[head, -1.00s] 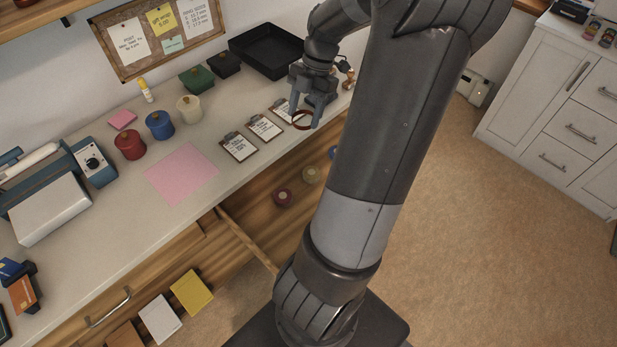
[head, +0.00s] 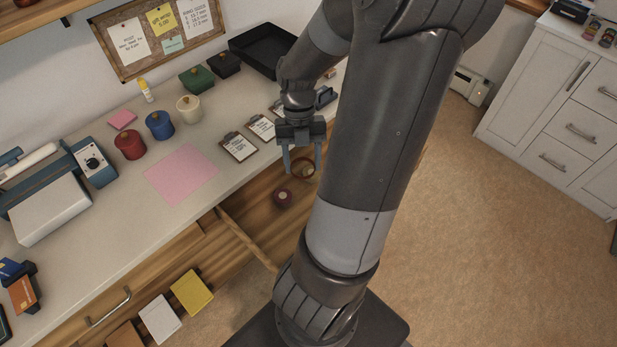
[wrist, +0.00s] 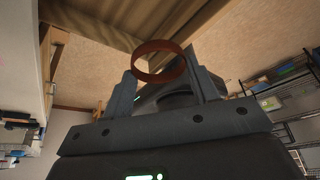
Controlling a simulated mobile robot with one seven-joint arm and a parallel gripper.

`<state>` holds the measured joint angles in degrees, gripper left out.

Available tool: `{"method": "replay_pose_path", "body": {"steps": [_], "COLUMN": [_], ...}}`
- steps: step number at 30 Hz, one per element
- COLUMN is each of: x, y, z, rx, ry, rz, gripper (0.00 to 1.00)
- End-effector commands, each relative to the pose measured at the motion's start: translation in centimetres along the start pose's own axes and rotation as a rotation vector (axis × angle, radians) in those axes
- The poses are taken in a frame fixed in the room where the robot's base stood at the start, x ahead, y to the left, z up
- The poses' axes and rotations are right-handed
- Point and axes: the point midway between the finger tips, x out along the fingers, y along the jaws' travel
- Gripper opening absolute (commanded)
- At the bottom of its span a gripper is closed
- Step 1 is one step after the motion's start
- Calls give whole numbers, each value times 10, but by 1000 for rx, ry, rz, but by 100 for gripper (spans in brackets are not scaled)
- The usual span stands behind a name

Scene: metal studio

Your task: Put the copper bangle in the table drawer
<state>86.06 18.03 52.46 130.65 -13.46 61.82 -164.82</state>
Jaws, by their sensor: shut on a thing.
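The copper bangle (head: 293,170) is held upright-side unclear between the two fingers of my gripper (head: 303,172), in the air just off the front edge of the table. In the head view it overlaps the open wooden table drawer (head: 252,208), which lies below. In the wrist view the bangle (wrist: 160,78) is a reddish-brown band at the fingertips of my gripper (wrist: 165,85). My arm hides the right part of the drawer.
In the drawer sits a small dark red lidded pot (head: 282,198); another shows near the bangle. Clipboards (head: 240,147) lie along the table's front edge. A black tray (head: 262,50) stands at the back. Bare drawer floor shows left of the pots.

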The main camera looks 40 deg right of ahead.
Motion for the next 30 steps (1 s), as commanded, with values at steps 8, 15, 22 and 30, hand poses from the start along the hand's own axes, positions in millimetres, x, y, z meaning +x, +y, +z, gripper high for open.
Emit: {"method": "replay_pose_path", "body": {"steps": [8,15,22,30], "x": [53,99,131,154], "y": [2,2,1,1], "z": [21,40,54,64], "rx": [-4,-3,0,-1], "ry": [5,4,2,2], "rz": [3,2,1,2], "gripper": [32,32,32,32]}}
